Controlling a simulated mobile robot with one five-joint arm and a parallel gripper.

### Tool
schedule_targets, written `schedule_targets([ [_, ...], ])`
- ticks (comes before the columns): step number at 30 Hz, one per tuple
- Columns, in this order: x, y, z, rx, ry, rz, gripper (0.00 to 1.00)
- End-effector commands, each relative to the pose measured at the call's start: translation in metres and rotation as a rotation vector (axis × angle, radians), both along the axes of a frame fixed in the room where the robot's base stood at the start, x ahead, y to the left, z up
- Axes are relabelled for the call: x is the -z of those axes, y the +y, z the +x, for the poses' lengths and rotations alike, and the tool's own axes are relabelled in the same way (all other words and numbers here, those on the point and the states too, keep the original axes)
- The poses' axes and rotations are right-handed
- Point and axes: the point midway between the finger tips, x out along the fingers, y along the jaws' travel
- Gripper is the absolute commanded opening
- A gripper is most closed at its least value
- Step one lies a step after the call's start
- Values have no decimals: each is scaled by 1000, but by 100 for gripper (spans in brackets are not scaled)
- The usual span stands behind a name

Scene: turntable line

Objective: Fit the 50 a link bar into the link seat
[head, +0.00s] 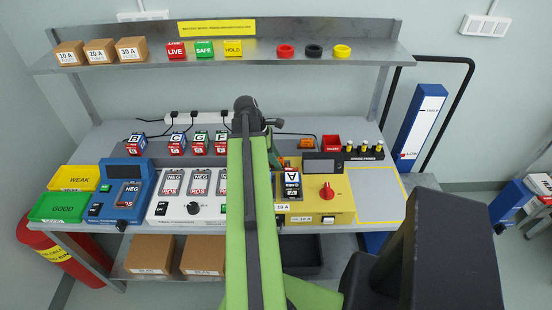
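I cannot make out a 50 A link bar or a link seat in the head view. A yellow device (339,201) stands at the front right of the bench, with a red knob, a dark display, a module marked A (292,186) and a 10 A label. Its left part is partly hidden behind my green arm. My arm rises through the middle of the picture to a dark joint, and green parts show behind it. My gripper's fingers are hidden, so I cannot see whether they hold anything.
A white device (178,210) and a blue device (121,196) stand left of my arm. A red bin (332,142) and an orange item (306,143) lie behind the yellow device. A yellow-outlined bench area (376,191) at right is clear. Boxes marked 10 A (69,53), 20 A and 30 A sit on the shelf.

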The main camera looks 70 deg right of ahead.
Motion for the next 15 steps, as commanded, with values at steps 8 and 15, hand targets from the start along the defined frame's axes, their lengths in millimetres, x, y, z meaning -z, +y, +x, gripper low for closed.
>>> schedule_targets([
  [8,-13,1,2,0,0,0,40],
  [15,-58,6,16,0,0,0,40],
])
